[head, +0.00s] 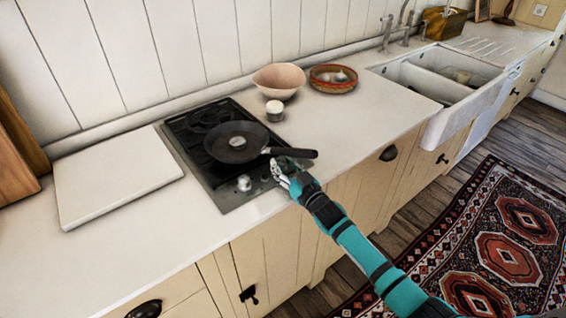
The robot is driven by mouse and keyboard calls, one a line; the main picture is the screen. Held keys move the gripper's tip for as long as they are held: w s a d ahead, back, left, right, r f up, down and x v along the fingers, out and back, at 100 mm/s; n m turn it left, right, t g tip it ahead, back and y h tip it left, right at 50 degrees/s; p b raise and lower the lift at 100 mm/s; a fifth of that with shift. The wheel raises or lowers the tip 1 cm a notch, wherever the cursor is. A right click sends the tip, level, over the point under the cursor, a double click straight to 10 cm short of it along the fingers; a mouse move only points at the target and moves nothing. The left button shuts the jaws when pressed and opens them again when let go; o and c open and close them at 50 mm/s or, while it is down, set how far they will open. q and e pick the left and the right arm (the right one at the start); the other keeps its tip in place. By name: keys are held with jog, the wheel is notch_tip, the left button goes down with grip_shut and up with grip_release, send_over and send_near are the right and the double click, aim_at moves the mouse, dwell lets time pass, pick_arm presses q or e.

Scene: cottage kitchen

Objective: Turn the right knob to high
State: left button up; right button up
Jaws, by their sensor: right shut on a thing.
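The dark gas hob (214,190) is set in the pale worktop. My right gripper (279,170) is at the right end of this strip, shut on the right knob. The gripper covers the right knob, so I cannot tell its setting. A black frying pan (222,148) sits on the hob, with its handle (290,152) pointing right, just behind my gripper. My left gripper is not in view.
A white board (115,178) lies left of the hob. A small white-topped jar (275,111), a pink bowl (280,77) and a red-rimmed dish (333,79) stand behind and right.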

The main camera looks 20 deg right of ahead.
jog(key=shift+w+d+r+n+y, duration=0.1)
jog(key=shift+d+r+n+y, duration=0.1)
jog(key=shift+n+y, duration=0.55)
jog(key=o, duration=0.7)
jog(key=shift+o, duration=0.6)
jog(key=shift+f, duration=0.1)
jog(key=v, duration=1.2)
